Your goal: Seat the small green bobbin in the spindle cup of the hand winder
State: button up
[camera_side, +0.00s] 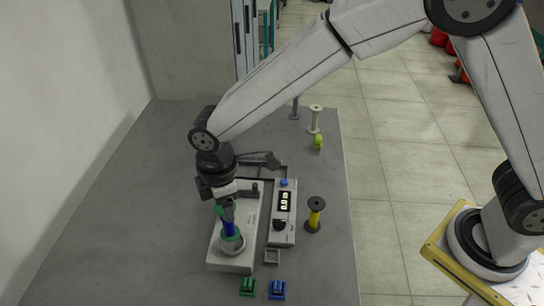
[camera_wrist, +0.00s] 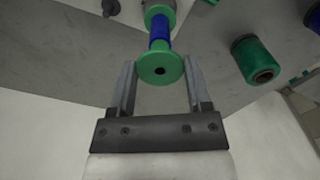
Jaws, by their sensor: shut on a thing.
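My gripper (camera_side: 226,207) is shut on the small green bobbin (camera_side: 229,228), which has green flanges and a blue middle. In the wrist view my gripper (camera_wrist: 160,88) has one finger on each side of the bobbin's near flange (camera_wrist: 170,68). The bobbin stands roughly upright, leaning slightly, with its lower flange at the mouth of the pale spindle cup (camera_side: 232,249). I cannot tell how deep it sits. The cup is on the white base of the hand winder (camera_side: 222,262). My fingers hide part of the bobbin.
A control box (camera_side: 283,222) with a display stands right of the winder. A green spool (camera_wrist: 258,60) lies right in the wrist view. The table's left side is clear.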

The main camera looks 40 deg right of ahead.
jog(key=shift+f, duration=1.2)
jog(key=shift+f, duration=0.95)
dwell(1.2)
jog(key=o, duration=1)
jog(key=shift+c, duration=0.2)
jog(key=shift+r, duration=0.1)
jog(key=shift+r, duration=3.4)
